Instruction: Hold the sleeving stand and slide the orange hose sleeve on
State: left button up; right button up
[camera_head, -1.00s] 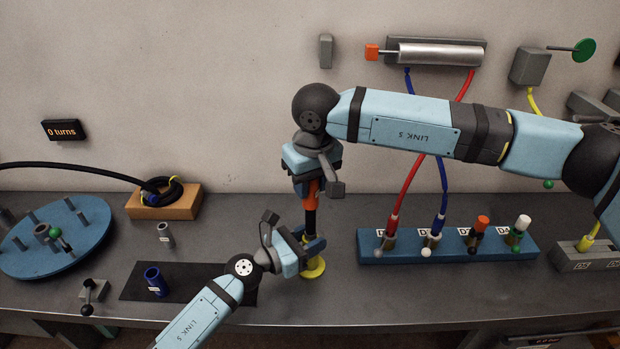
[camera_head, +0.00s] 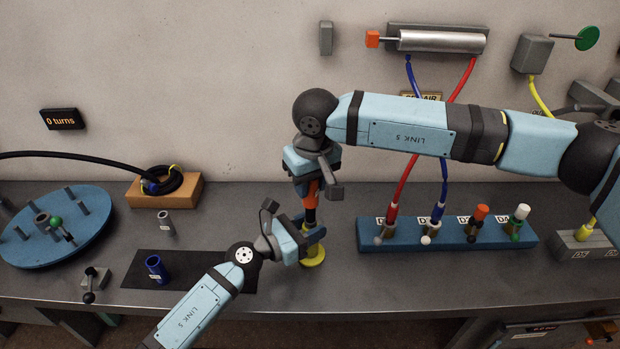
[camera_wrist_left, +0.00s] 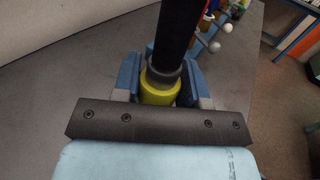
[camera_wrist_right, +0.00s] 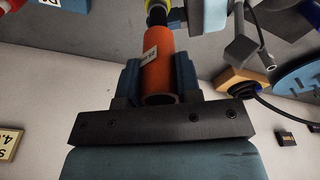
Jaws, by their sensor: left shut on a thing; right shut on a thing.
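The sleeving stand has a yellow base (camera_head: 313,257) on the bench and an upright black post (camera_head: 311,216). My left gripper (camera_head: 313,238) is shut on the stand low down, just above the yellow base; the left wrist view shows the jaws on either side of the yellow part (camera_wrist_left: 158,92) below the black post (camera_wrist_left: 176,40). The orange hose sleeve (camera_head: 312,192) is upright in my right gripper (camera_head: 308,180), which is shut on it. In the right wrist view the sleeve (camera_wrist_right: 158,65) is in line with the black post, and its lower end appears around the post's top.
A blue hose rack (camera_head: 450,238) stands to the right. A blue pegged disc (camera_head: 60,240) and wooden block (camera_head: 188,192) are further left.

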aim_at(310, 200)
jog(key=shift+f, duration=2.25)
jog(key=o, duration=1)
notch_tip(310, 200, up, 12)
jog(key=s, duration=0.1)
jog(key=shift+s+d, duration=0.15)
jog(key=shift+d, duration=0.2)
jog(key=shift+f, duration=0.1)
pick_arm(q)
jog(key=o, duration=1.1)
jog(key=shift+o, duration=0.2)
